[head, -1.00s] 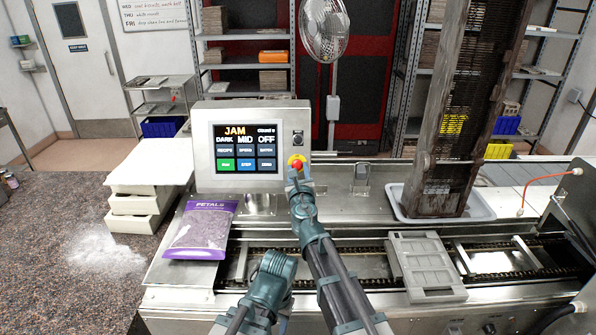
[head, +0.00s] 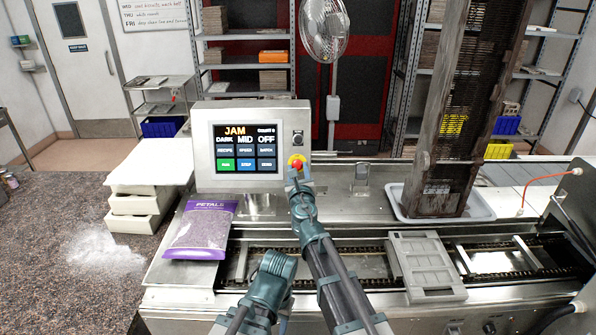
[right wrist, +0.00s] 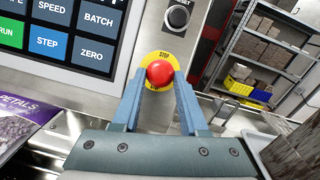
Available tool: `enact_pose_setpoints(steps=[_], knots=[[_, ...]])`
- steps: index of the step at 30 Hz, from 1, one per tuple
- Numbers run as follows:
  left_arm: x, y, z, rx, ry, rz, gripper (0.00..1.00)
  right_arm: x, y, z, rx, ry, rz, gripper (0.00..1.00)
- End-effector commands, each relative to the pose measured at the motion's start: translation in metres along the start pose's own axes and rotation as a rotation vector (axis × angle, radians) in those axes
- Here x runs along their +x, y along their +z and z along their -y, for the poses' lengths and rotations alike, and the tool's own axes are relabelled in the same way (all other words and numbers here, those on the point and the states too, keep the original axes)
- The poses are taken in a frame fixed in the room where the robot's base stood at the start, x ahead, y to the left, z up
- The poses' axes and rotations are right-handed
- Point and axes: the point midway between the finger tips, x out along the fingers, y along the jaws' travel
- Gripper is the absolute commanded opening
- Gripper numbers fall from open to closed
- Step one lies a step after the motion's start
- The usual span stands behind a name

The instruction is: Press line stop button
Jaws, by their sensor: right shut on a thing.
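The red line stop button (head: 296,162) sits on a yellow STOP ring (right wrist: 149,82) at the lower right of the grey control panel. In the right wrist view the red button cap (right wrist: 159,73) lies between the tips of my right gripper (right wrist: 160,80). The fingers are shut on the cap, one on each side. In the head view my right gripper (head: 297,170) reaches up to the button and partly hides the ring. A teal arm part of mine shows at the bottom centre of the head view, but no left gripper fingers show.
The panel screen (head: 246,148) reads JAM. A black knob (right wrist: 178,17) sits above the button. A purple PETALS bag (head: 200,230) lies below the panel. A grey mould tray (head: 425,262) rests on the conveyor, and a tall wooden frame (head: 430,150) stands at right.

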Motion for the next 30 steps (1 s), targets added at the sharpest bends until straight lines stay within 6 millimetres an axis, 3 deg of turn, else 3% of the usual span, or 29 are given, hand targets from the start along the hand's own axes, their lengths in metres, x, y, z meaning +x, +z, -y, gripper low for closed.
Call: enact_pose_setpoints(steps=[3, 10, 11, 15, 30], knots=[[0.004, 0.0, 0.0, 0.001, 0.0, 0.0, 0.5, 0.011, -0.005, -0.001, 0.0, 0.0, -0.002, 0.0], [0.003, 0.0, 0.0, 0.001, 0.0, 0.0, 0.5, 0.01, -0.004, 0.0, 0.0, 0.0, -0.002, 0.0], [0.003, 0.0, 0.0, 0.001, 0.0, 0.0, 0.5, 0.01, -0.004, 0.0, 0.0, 0.0, -0.002, 0.48], [0.003, 0.0, 0.0, 0.001, 0.0, 0.0, 0.5, 0.01, -0.004, 0.0, 0.0, 0.0, -0.002, 0.74], [0.003, 0.0, 0.0, 0.001, 0.0, 0.0, 0.5, 0.001, -0.004, 0.001, 0.0, -0.001, -0.002, 0.74]])
